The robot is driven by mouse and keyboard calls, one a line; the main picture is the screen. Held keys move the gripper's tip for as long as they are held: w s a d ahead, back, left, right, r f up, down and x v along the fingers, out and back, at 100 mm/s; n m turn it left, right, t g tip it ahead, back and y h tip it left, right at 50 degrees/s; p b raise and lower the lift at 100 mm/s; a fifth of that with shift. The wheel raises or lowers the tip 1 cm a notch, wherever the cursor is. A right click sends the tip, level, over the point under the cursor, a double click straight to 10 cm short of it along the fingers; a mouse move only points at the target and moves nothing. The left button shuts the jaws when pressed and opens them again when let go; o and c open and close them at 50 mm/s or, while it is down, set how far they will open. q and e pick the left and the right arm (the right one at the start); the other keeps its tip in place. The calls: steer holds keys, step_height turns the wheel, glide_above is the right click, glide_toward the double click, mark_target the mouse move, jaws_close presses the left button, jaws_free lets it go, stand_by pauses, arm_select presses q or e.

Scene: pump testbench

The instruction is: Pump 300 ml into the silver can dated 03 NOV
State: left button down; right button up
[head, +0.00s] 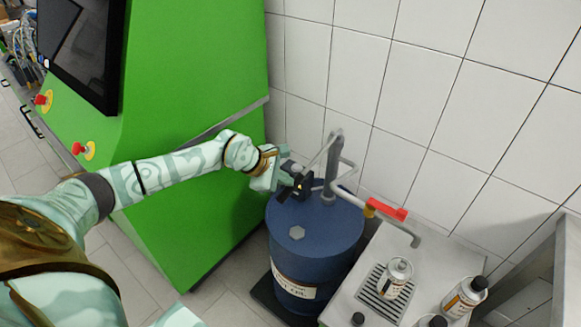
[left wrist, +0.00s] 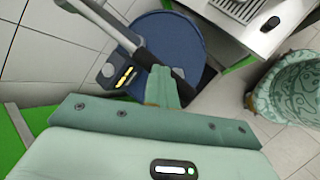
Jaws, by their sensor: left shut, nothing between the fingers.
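A blue drum (head: 328,262) bears a grey hand pump (head: 334,165) with a long lever (head: 318,154) and a black meter (head: 302,187) with a small yellow display. My left gripper (head: 290,174) is shut and empty beside the lever and meter, above the drum top. In the left wrist view its closed fingers (left wrist: 161,80) lie close to the lever (left wrist: 108,22) and the meter (left wrist: 122,78); contact is unclear. A silver can (head: 397,272) stands upright on the drip grate (head: 372,284), below the spout (head: 414,240). Its date is too small to read. My right gripper is out of view.
A red valve handle (head: 392,210) sits on the outlet pipe. Another silver can with a black cap (head: 464,298) stands at the right of the bench, with a further one partly cut off below. A green cabinet (head: 190,110) stands left of the drum, a tiled wall behind.

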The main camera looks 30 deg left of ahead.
arm_select(q)
steer(key=shift+s+f+b, duration=0.15)
steer(key=shift+f+b, duration=0.4)
steer(key=shift+f, duration=0.5)
stand_by(0.7)
steer(key=shift+r, duration=0.1)
stand_by(0.4)
step_height(320, 180, up, 10)
steer(key=w+p, duration=0.1)
steer(key=p, duration=0.5)
stand_by(0.8)
steer(key=shift+w+r, duration=0.1)
steer(key=shift+r, duration=0.05)
steer(key=r+p, duration=0.2)
steer(key=r, duration=0.1)
steer(key=r+p, duration=0.1)
steer(key=shift+w+r, duration=0.25)
steer(key=shift+r, duration=0.1)
stand_by(0.8)
